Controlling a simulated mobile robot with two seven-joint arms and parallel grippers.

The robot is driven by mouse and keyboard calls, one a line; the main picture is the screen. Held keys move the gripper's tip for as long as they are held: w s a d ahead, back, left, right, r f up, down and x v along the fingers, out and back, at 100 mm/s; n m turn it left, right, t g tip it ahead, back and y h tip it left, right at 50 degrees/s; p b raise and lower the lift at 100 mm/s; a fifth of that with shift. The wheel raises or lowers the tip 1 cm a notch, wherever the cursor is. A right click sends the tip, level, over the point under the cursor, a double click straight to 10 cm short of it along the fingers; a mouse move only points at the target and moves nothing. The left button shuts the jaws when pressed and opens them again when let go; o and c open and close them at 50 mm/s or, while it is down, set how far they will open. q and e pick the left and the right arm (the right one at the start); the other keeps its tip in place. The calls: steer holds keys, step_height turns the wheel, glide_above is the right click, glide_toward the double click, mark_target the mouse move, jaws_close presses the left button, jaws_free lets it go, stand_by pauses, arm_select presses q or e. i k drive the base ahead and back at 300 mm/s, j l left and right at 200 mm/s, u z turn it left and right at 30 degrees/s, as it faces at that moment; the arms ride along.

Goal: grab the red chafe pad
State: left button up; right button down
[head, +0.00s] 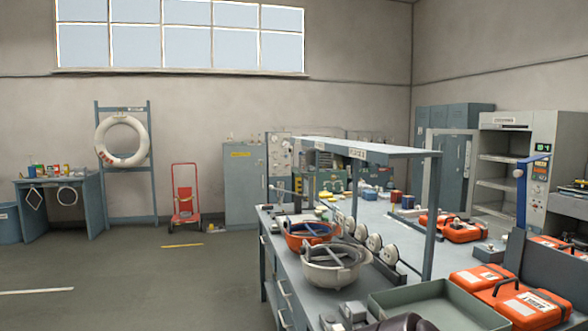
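I cannot make out a red chafe pad for certain. A small red block (396,196) sits toward the back of the long workbench (300,270), and it is too small to identify. Small red items (56,169) also stand among cans on the grey desk (60,183) at the far left; their kind is unclear. Neither of my grippers shows in the head view.
The workbench, with an overhead shelf (370,149), fills the right foreground. It holds an orange bowl-like item (300,240), a white one (325,275), a green tray (440,305) and orange cases (530,305). A red hand truck (184,200) stands by the back wall. The left floor is open.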

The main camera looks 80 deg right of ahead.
mark_target(396, 196)
steer(key=i+l+z, duration=0.15)
steer(key=i+z, duration=0.35)
steer(key=i+j+z, duration=0.1)
steer(key=i+z, duration=0.35)
steer(key=i+l+z, duration=0.1)
steer(key=i+z, duration=0.3)
steer(key=i, duration=0.2)
steer(key=i+j+z, duration=0.1)
steer(key=i+z, duration=0.25)
steer(key=i, duration=0.2)
steer(key=i+l+z, duration=0.15)
steer(key=i, duration=0.75)
steer(key=i+z, duration=0.2)
steer(key=i, duration=0.65)
steer(key=i+j+z, duration=0.15)
steer(key=i, duration=0.7)
steer(key=i+l, duration=0.1)
steer(key=i, duration=2.6)
steer(key=i+z, duration=0.35)
steer(key=i, duration=0.25)
steer(key=i+j+z, duration=0.15)
steer(key=i+z, duration=0.2)
steer(key=i, duration=0.2)
steer(key=i+l+z, duration=0.1)
steer(key=i+z, duration=0.35)
steer(key=i+j+z, duration=0.1)
steer(key=i+z, duration=0.3)
steer(key=i, duration=0.2)
